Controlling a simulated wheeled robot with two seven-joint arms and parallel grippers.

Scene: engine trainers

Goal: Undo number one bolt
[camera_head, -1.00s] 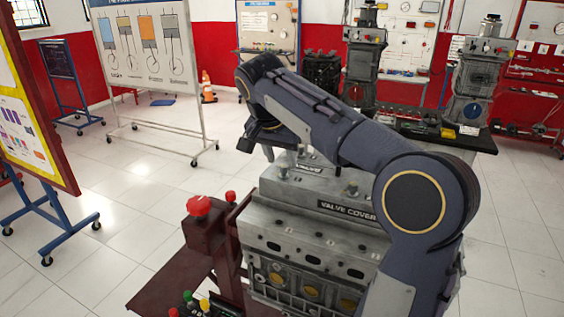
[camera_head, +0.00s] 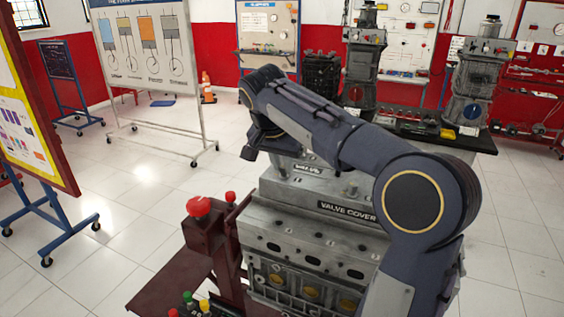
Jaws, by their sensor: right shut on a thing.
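The engine trainer's grey valve cover (camera_head: 310,190) carries a black VALVE COVER label (camera_head: 346,211). A small bolt-like fitting (camera_head: 350,189) stands on its top, to the left of my right elbow. I cannot tell which bolt is number one. My right arm reaches from the lower right across the engine, and its wrist bends down at the far left end of the cover. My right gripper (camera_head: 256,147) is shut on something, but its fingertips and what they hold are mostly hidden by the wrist. My left gripper is not in view.
A red emergency-stop knob (camera_head: 198,206) and coloured buttons (camera_head: 196,301) stand on the dark red stand left of the engine. A whiteboard on wheels (camera_head: 152,45) and a bench with other engine trainers (camera_head: 425,134) stand behind. The floor at left is partly clear.

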